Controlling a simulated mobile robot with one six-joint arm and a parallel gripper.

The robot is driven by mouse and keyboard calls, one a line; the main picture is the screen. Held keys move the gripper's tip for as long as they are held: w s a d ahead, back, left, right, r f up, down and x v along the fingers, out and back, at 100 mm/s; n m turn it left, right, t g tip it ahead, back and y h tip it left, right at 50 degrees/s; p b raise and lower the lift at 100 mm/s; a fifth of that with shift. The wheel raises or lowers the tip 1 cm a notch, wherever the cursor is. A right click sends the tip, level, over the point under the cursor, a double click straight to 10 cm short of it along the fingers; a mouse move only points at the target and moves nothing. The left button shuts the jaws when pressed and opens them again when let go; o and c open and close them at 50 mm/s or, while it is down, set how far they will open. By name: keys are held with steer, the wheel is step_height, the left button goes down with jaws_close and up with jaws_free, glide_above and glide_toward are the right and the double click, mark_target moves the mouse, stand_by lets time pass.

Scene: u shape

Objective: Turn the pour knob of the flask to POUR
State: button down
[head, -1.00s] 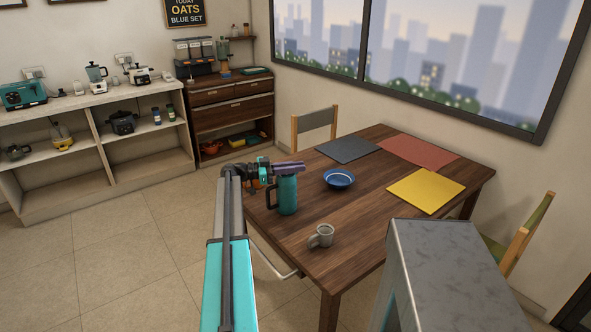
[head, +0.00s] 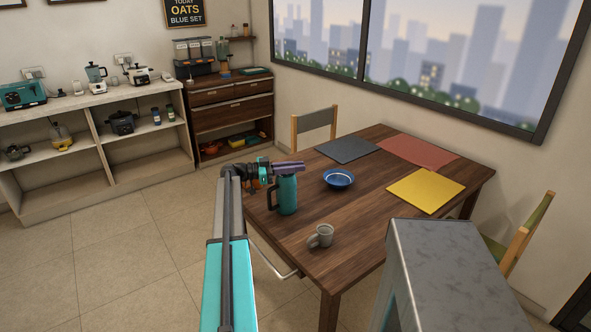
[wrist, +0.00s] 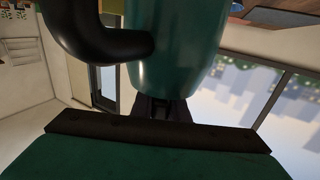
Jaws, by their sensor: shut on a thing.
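The teal flask (head: 287,196) stands upright on the left part of the wooden table (head: 362,215), its dark handle on the left. My gripper (head: 289,167) reaches in from the left, level with the flask's top, and is shut on the pour knob there. The knob and its markings are hidden by the gripper, so I cannot read its setting. In the wrist view the flask's glossy teal body (wrist: 178,50) fills the upper middle, with the black handle (wrist: 100,45) to its left. My dark jaws show close against the flask.
A grey mug (head: 321,236) stands in front of the flask and a blue bowl (head: 339,179) to its right. Dark, red and yellow (head: 426,190) mats lie farther back and right. Chairs stand at the table's far side and right.

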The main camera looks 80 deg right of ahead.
stand_by(0.9)
steer(key=c, duration=1.7)
jaws_free()
steer(key=shift+w, duration=0.1)
steer(key=b+v, duration=0.3)
steer(key=v, duration=1)
steer(key=shift+w+a, duration=0.1)
steer(key=shift+w, duration=0.2)
